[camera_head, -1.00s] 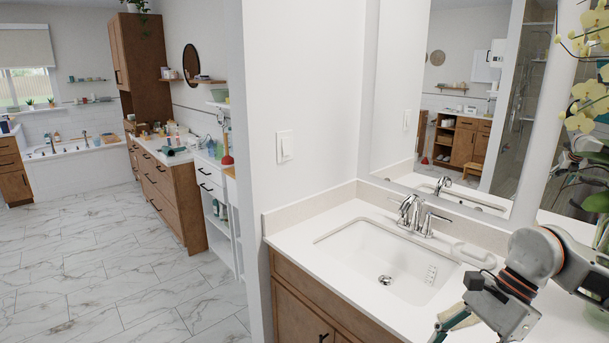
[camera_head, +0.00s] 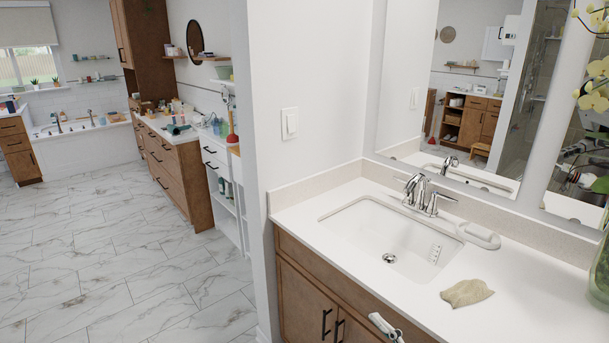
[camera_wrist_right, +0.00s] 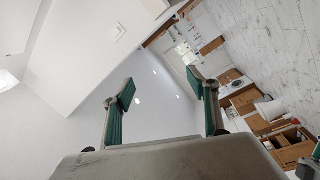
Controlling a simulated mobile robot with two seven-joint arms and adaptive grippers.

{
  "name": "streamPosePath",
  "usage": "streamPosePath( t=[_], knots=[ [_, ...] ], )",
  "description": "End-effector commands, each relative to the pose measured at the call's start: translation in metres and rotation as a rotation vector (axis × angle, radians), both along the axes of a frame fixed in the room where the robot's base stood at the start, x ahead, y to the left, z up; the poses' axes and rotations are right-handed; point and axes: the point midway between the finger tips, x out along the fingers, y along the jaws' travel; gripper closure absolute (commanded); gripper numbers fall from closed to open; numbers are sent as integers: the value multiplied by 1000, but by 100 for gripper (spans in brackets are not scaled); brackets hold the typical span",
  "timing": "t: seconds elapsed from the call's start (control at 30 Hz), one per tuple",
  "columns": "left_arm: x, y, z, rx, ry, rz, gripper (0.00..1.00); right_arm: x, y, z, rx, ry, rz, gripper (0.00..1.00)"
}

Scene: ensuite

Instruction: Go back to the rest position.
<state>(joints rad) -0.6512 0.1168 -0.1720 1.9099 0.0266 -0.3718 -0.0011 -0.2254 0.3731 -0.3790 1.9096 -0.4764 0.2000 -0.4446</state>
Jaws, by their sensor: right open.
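My right gripper (camera_wrist_right: 160,86) shows in the right wrist view. Its two fingers with teal pads stand apart, with nothing between them. That view looks out over the room at a steep tilt. In the head view only a small pale piece, probably of my arm, shows at the bottom edge, in front of the vanity. My left gripper is not in view.
The white sink (camera_head: 385,240) has a chrome faucet (camera_head: 420,195). A white soap dish (camera_head: 478,236) sits beside it. A glass vase (camera_head: 600,270) stands at the right edge. A wall end (camera_head: 305,70) borders the vanity's left. The marble floor (camera_head: 110,260) at left is clear.

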Motion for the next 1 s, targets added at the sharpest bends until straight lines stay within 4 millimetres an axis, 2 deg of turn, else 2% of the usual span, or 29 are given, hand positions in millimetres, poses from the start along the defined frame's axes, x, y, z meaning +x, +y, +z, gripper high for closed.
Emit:
streamPosePath(
  t=[0.03, 0.13, 0.2, 0.3, 0.4, 0.5, 0.6, 1.0],
  knots=[
    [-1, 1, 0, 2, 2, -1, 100, -9, -14, -33, 80, 139, -73, 41],
    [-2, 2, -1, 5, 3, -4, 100, -32, -41, -93, 223, 387, -207, 41],
    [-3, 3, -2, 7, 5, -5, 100, -55, -56, -132, 313, 542, -295, 41],
    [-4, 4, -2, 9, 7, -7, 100, -92, -72, -179, 421, 729, -406, 41],
    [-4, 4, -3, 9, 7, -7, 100, -125, -82, -213, 501, 866, -492, 41],
    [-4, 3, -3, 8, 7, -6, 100, -149, -88, -233, 554, 955, -550, 41],
    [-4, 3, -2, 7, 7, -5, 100, -161, -90, -243, 579, 998, -579, 41],
    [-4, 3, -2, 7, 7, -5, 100, -163, -91, -245, 583, 1006, -584, 41]
  ],
)
